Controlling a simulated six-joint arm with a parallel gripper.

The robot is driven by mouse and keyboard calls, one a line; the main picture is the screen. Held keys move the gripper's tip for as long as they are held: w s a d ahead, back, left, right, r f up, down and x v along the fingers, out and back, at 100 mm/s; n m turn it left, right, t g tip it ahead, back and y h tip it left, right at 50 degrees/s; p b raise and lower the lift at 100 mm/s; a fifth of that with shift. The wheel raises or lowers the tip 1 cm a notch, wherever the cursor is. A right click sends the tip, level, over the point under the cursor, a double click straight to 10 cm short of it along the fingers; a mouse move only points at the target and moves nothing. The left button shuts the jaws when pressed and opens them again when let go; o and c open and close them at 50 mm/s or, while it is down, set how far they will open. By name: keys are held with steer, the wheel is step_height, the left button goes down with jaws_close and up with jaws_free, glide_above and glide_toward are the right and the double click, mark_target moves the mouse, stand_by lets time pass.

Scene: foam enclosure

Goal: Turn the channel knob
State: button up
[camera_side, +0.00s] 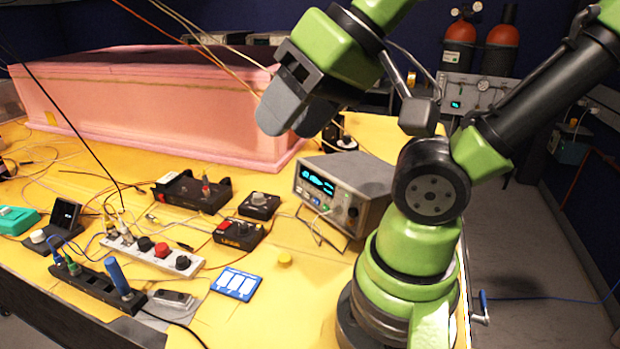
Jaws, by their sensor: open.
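Several knobs are in view and no readable label shows which is the channel knob. A small black box with a silver knob (259,199) sits mid-table. A white strip (125,243) carries a black knob (145,243), a red knob (162,250) and another black knob (183,262). A grey instrument (345,190) with a lit cyan display has small knobs (353,212) on its front. My gripper (293,118) has grey fingers, is open with nothing seen between them, and hangs above the table behind the instrument, apart from all knobs.
A pink foam enclosure (150,105) fills the table's back left. Loose cables cross the left side. The yellow front right is fairly clear.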

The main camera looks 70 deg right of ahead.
stand_by(0.3)
steer(key=n+g+h, duration=0.2)
steer(key=n+g, duration=0.5)
steer(key=n, duration=0.2)
glide_above(182, 258)
step_height(182, 258, down, 19)
step_height(182, 258, down, 11)
steer(key=shift+r, duration=0.2)
steer(key=shift+c, duration=0.2)
jaws_close()
